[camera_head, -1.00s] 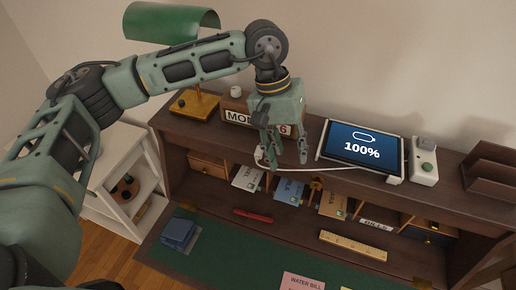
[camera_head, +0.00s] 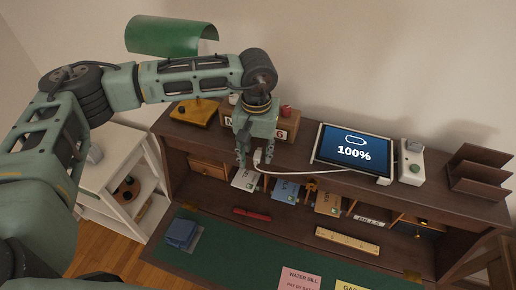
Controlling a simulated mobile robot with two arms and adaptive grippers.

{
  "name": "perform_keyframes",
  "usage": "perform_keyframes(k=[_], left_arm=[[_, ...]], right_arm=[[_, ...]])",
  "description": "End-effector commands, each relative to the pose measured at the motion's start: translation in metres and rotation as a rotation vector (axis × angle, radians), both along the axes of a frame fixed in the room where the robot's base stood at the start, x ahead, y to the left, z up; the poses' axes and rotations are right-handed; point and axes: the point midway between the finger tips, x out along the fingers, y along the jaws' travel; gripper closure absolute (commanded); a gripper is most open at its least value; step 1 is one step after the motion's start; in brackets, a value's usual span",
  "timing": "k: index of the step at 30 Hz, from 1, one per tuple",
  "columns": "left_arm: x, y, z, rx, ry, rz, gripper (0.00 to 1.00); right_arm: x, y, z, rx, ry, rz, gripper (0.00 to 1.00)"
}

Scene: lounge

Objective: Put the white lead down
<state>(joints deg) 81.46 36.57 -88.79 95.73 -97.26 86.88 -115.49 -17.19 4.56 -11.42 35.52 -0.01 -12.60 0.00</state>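The white lead (camera_head: 285,173) lies along the front of the desk's upper shelf, left of the tablet (camera_head: 353,147). Its white plug end (camera_head: 257,156) is at the left, near the shelf's front edge. My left gripper (camera_head: 255,157) points down over this end. Its two fingers are apart, with the plug showing between them; I see no clear contact. The tablet stands tilted on the shelf and reads 100%. My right gripper is out of view.
A calendar block (camera_head: 285,126) stands just behind my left gripper. A white device with a green button (camera_head: 411,162) is right of the tablet. Envelopes (camera_head: 287,189) fill the slots below. A green lamp shade (camera_head: 172,36) is above my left arm, and a ruler (camera_head: 347,240) lies lower down.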

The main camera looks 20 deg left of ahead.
Motion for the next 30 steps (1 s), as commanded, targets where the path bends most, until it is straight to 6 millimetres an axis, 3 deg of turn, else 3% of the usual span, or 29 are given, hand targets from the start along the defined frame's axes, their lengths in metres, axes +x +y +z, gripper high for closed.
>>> perform_keyframes(k=[6, 19, 30], left_arm=[[0.0000, -0.0004, -0.0016, -0.001, 0.000, -0.001, 0.62], [0.0000, -0.0005, -0.0011, -0.001, 0.000, -0.001, 0.99], [0.0007, -0.0008, 0.0035, -0.002, -0.002, 0.000, 1.00]], right_arm=[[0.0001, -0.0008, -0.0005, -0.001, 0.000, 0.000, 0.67], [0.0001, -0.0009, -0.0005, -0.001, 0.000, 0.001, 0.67], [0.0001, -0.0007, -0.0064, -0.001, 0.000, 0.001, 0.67]])
